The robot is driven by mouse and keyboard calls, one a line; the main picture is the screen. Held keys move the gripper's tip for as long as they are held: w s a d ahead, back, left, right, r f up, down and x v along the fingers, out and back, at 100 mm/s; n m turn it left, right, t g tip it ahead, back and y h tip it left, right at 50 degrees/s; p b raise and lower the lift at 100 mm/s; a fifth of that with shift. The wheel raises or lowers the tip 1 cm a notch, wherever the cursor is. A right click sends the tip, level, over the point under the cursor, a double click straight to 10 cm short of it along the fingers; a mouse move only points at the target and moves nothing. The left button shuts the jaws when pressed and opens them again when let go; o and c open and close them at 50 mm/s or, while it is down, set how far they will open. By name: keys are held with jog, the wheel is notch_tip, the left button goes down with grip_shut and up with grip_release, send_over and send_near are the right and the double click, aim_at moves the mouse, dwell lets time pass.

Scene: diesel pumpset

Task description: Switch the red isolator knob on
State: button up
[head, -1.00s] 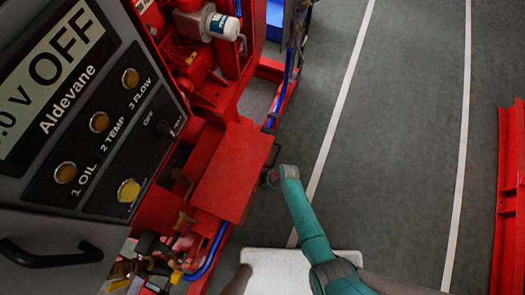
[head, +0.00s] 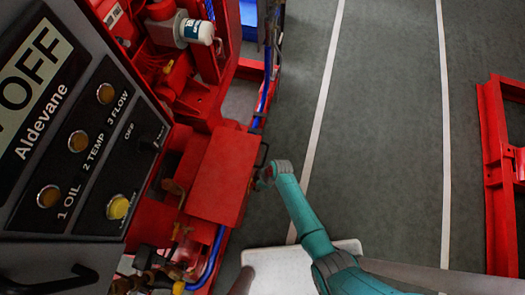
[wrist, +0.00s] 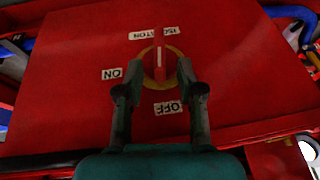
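The red isolator knob (wrist: 159,66) shows in the wrist view, with a white line on it and a yellow ring (wrist: 176,53) around it. It sits on a red panel (wrist: 70,65), with an ON label (wrist: 112,74) at left and an OFF label (wrist: 168,108) below right. The white line runs up and down in the picture. My gripper (wrist: 160,72) is open, one finger on each side of the knob; I cannot tell whether they touch it. In the head view my gripper (head: 264,178) is at the right side of a red box (head: 222,178); the knob is hidden there.
A grey control panel (head: 75,130) with several round lamps stands at left in the head view. A dark handle (head: 262,156) and blue pipes are near the red box. Grey floor with white lines lies to the right, and a red frame (head: 500,180) stands at far right.

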jog(key=v, duration=1)
jog(key=shift+r, duration=0.3)
